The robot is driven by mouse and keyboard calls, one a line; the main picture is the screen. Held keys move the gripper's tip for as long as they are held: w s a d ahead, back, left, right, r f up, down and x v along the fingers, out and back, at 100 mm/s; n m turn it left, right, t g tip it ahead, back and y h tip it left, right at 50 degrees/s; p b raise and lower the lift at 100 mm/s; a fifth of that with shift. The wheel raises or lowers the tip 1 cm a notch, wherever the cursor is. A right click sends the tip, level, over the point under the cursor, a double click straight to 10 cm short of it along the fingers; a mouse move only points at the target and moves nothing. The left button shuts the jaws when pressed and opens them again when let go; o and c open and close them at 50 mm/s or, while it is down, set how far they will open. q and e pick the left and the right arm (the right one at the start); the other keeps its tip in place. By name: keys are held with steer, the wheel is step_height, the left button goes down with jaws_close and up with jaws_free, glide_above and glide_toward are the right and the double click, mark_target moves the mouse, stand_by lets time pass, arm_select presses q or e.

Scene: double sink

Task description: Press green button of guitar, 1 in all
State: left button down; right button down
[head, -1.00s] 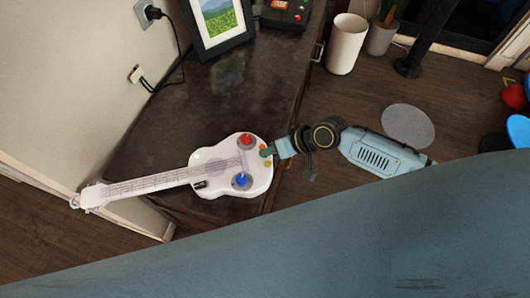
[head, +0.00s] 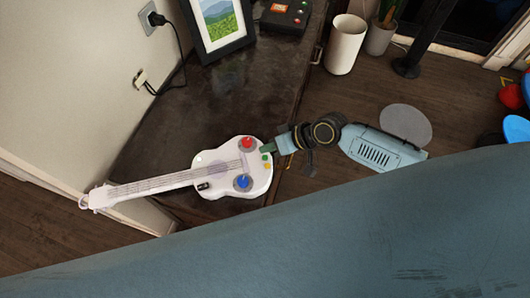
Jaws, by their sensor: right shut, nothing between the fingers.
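The white toy guitar (head: 222,178) lies on the dark cabinet top, its neck pointing left. Its body has a red button (head: 247,143), a blue button (head: 243,183), a small green button (head: 266,157) and a small yellow button (head: 267,167) near the right edge. My right gripper (head: 267,148) comes in from the right, shut and empty. Its tips are at the guitar's right edge, just above the green button in the picture. I cannot tell whether they touch the guitar. My left gripper is not in view.
A framed picture (head: 218,28) and a dark box with red buttons (head: 287,14) stand on the cabinet top (head: 165,130). A white bin (head: 345,44) and a potted plant (head: 381,36) stand on the floor. A large blue-grey surface fills the bottom.

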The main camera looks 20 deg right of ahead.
steer(key=shift+r+p, duration=1.1)
steer(key=shift+r, duration=0.4)
steer(key=shift+s, duration=0.1)
